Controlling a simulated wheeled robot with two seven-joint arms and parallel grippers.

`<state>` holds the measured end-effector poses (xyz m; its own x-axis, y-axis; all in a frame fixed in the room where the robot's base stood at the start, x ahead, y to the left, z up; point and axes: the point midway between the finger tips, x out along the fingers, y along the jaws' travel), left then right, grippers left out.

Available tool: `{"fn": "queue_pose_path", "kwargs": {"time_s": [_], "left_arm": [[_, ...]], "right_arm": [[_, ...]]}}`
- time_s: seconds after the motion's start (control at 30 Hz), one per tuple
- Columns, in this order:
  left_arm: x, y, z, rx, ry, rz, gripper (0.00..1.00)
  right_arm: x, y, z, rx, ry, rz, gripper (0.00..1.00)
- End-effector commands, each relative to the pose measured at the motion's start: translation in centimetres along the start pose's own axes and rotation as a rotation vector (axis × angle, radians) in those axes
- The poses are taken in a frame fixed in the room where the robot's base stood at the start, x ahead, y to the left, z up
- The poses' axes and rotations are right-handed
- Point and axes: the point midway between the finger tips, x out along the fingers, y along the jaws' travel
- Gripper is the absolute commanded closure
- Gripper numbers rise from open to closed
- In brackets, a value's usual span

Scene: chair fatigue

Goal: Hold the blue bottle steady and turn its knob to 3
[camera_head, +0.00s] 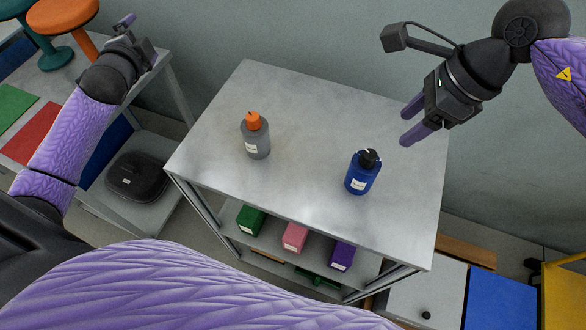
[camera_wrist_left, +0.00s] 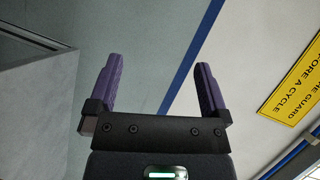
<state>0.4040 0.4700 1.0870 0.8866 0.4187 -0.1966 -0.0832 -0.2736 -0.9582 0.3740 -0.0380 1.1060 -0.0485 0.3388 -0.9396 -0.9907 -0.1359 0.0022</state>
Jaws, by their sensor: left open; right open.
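The blue bottle (camera_head: 361,178) stands upright on the right part of the grey table (camera_head: 310,110). Its black knob (camera_head: 369,157) is on top, and a white label is on its front; the knob's setting is too small to read. My right gripper (camera_head: 408,122) is open and empty, above the table's right side, up and to the right of the bottle. My left gripper (camera_head: 128,22) is at the upper left of the head view, far from the bottle. The left wrist view shows it open and empty (camera_wrist_left: 158,85).
A grey bottle with an orange top (camera_head: 255,138) stands left of the blue bottle. Green (camera_head: 250,221), pink (camera_head: 294,238) and purple (camera_head: 342,256) boxes sit on the shelf below. The tabletop between the bottles is clear.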

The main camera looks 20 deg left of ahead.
Motion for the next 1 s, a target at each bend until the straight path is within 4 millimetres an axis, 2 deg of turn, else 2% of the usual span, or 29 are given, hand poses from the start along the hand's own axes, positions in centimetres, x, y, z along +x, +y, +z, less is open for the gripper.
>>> {"fn": "queue_pose_path", "kwargs": {"time_s": [0.03,0.07,0.1,0.13,0.23,0.3,0.4,0.5,0.6,0.7,0.83,1.0], "left_arm": [[0.0,-1.0,-3.9,0.182,0.099,-0.052,0.00],[-0.1,-0.9,-6.4,0.307,0.164,-0.081,0.00],[-0.6,-0.2,-9.8,0.462,0.249,-0.114,0.00],[-1.0,0.6,-12.1,0.571,0.311,-0.136,0.00],[-3.5,4.5,-19.0,0.903,0.519,-0.211,0.00],[-6.3,7.8,-23.0,1.128,0.673,-0.289,0.00],[-11.1,12.7,-26.9,1.421,0.894,-0.434,0.00],[-16.0,16.9,-28.4,1.642,1.087,-0.593,0.00],[-19.6,19.9,-28.5,1.778,1.228,-0.722,0.00],[-21.8,21.5,-28.2,1.844,1.308,-0.802,0.00],[-22.3,22.6,-28.9,1.865,1.339,-0.836,0.00],[-21.4,24.6,-32.0,1.864,1.340,-0.834,0.00]], "right_arm": [[0.0,0.0,0.0,0.000,0.000,0.000,0.41],[0.0,0.0,0.0,0.000,0.000,0.000,0.41],[0.0,0.0,0.0,0.000,0.000,0.000,0.41],[0.0,0.0,0.0,0.000,0.000,0.000,0.41],[0.0,0.0,0.0,0.000,0.000,0.000,0.41],[0.0,0.0,0.0,0.000,0.000,0.000,0.41],[0.0,0.0,0.0,0.000,0.000,0.000,0.41],[0.0,0.0,0.0,0.000,0.000,0.000,0.41],[0.0,0.0,0.0,0.000,0.000,0.000,0.41],[0.0,0.0,0.0,0.000,0.000,0.000,0.41],[0.0,0.0,0.0,0.000,0.000,0.000,0.41],[0.0,0.0,0.0,0.000,0.000,0.000,0.41]]}}
